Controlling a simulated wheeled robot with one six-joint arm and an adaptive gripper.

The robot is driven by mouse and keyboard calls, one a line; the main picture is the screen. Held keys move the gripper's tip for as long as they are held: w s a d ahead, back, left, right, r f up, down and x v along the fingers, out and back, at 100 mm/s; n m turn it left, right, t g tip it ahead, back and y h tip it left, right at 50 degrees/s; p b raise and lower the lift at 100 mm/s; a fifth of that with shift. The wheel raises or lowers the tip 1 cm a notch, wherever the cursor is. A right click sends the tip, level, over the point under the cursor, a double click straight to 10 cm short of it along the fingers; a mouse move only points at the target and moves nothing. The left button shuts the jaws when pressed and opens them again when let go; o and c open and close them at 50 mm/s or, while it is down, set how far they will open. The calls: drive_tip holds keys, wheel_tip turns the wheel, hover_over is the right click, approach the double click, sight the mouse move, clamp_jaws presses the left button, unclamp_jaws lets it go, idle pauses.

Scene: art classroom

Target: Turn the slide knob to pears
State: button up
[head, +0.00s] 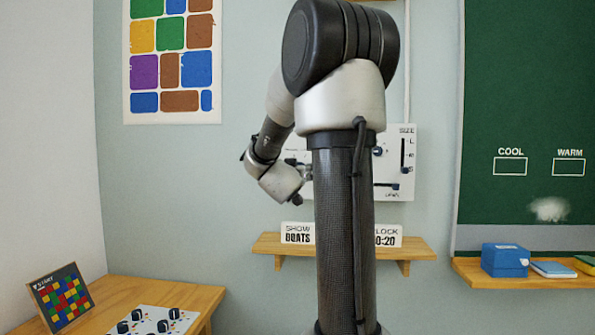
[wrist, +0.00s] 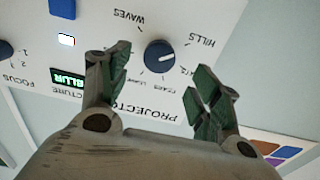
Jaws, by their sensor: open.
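The slide knob (wrist: 160,55) is a round dark blue dial with a pale mark on the white projector panel (wrist: 105,20). In the wrist view the panel appears upside down. WAVES and HILLS read clearly near the knob; smaller labels sit close to it, some partly hidden by a finger. I cannot tell which label the mark faces. My gripper (wrist: 161,60) is open, with one dark green-padded finger on each side of the knob; I cannot tell whether they touch it. In the head view my gripper (head: 301,185) is at the panel's left part, and my arm hides much of the panel.
In the wrist view, another dark knob (wrist: 6,50) marked FOCUS and a lit green display (wrist: 68,79) sit on the panel. In the head view, a wooden shelf (head: 265,243) with SHOW and clock signs is below. A table (head: 195,297) stands at left, a chalkboard (head: 530,100) at right.

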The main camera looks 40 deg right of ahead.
drive_tip(key=x, duration=0.6)
drive_tip(key=shift+w+d, duration=0.2)
drive_tip(key=shift+d, duration=0.1)
drive_tip(key=shift+c, duration=0.3)
drive_tip(key=c, duration=1)
